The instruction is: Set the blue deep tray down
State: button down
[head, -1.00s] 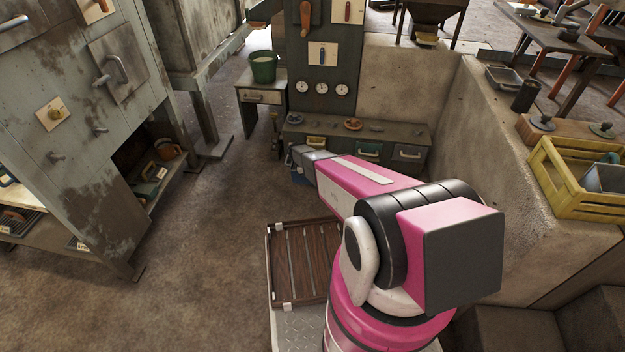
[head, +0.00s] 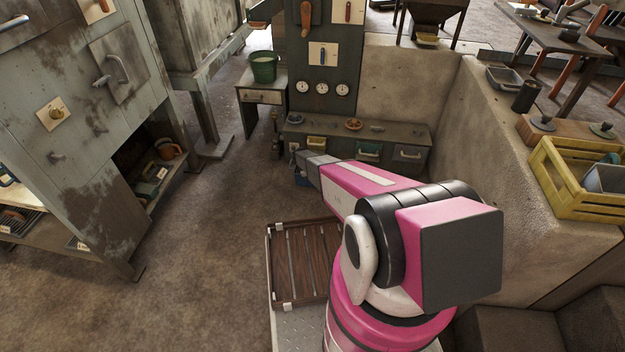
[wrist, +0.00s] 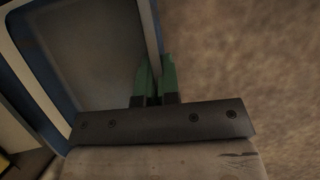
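The blue deep tray (wrist: 92,60) fills the left of the wrist view, with a grey inside and a blue outer edge. My gripper (wrist: 155,78) has its green fingers closed on the tray's right-hand wall, one on each side of it. In the head view only a small blue part of the tray (head: 301,179) shows beyond the end of my pink arm. My fingers are hidden there. The tray hangs in front of the low grey bench, above the brown floor. I cannot tell the gap under it.
The low grey bench (head: 342,140) carries small parts and has drawers in its front. A green bucket (head: 264,67) stands on a small side table. A concrete wall (head: 480,150) bounds the right. Brown floor (head: 205,240) is open on the left.

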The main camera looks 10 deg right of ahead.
jog(key=shift+w+d+f, duration=0.1)
jog(key=shift+w+f, duration=0.2)
jog(key=shift+f, duration=0.25)
jog(key=shift+f, duration=0.15)
jog(key=c, duration=1.4)
grip_release()
jog(key=shift+o, duration=0.2)
jog(key=v, duration=1.2)
jog(key=shift+s+d+r, duration=0.1)
jog(key=shift+s+r, duration=0.15)
jog(key=shift+r, duration=0.1)
jog(key=s+d+r+m+y, duration=0.2)
jog(key=s+r+m, duration=0.5)
jog(key=s+r, duration=1.1)
jog(key=s+d+r+m+t+y, duration=0.1)
jog(key=s+r+m, duration=0.6)
jog(key=s+r, duration=1.2)
jog(key=shift+s+d+y, duration=0.4)
jog(key=shift+d+y, duration=0.25)
jog(key=shift+y, duration=0.05)
jog(key=shift+f, duration=0.1)
